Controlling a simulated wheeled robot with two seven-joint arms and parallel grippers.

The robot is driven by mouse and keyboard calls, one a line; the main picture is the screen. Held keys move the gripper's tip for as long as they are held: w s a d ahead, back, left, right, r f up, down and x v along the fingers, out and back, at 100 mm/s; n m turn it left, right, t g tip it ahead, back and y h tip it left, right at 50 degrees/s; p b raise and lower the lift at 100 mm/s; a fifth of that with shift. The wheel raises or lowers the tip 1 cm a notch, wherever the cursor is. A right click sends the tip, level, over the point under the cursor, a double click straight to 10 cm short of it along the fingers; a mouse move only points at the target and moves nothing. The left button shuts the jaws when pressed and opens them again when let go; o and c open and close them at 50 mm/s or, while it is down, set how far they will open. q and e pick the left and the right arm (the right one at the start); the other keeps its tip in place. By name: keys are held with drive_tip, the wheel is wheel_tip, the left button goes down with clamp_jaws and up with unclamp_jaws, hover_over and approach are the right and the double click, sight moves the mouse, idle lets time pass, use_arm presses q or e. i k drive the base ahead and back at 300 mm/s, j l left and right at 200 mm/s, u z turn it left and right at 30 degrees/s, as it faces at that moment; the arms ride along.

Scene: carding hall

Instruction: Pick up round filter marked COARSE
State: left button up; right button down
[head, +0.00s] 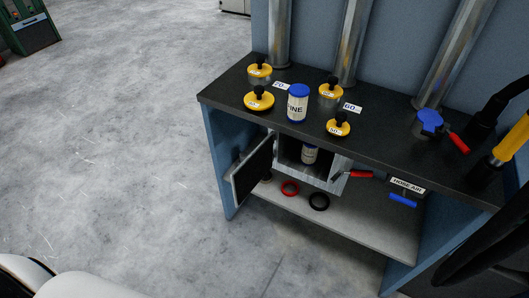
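A round white filter with a blue top (298,103) stands upright on the dark bench top; its visible lettering ends in "INE". A second round, light-coloured filter (309,154) stands inside an open grey box (341,164) under the bench top. Its label is too small to read, and its upper part is in shadow. The box's door (253,169) hangs open to the left. I cannot read COARSE on anything. Neither of my grippers is in view.
Several yellow discs with black knobs (259,101) stand on the bench top (386,132) around the blue-topped filter. Pipes rise behind. The floor left is clear.

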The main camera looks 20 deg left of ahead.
sight(309, 153)
drive_tip(key=i+j+z, duration=0.1)
drive_tip(key=j+z, duration=0.15)
drive_tip(key=z, duration=0.2)
drive_tip(key=j+z, duration=0.25)
drive_tip(key=z, duration=0.25)
drive_tip(key=j+z, duration=0.2)
drive_tip(key=j, duration=0.95)
drive_tip(key=k+j+z, duration=0.2)
drive_tip(key=j, duration=1)
drive_tip(key=i+l+u, duration=0.15)
drive_tip(key=l, duration=0.25)
drive_tip(key=i+l+u, duration=0.15)
drive_tip(key=l, duration=0.25)
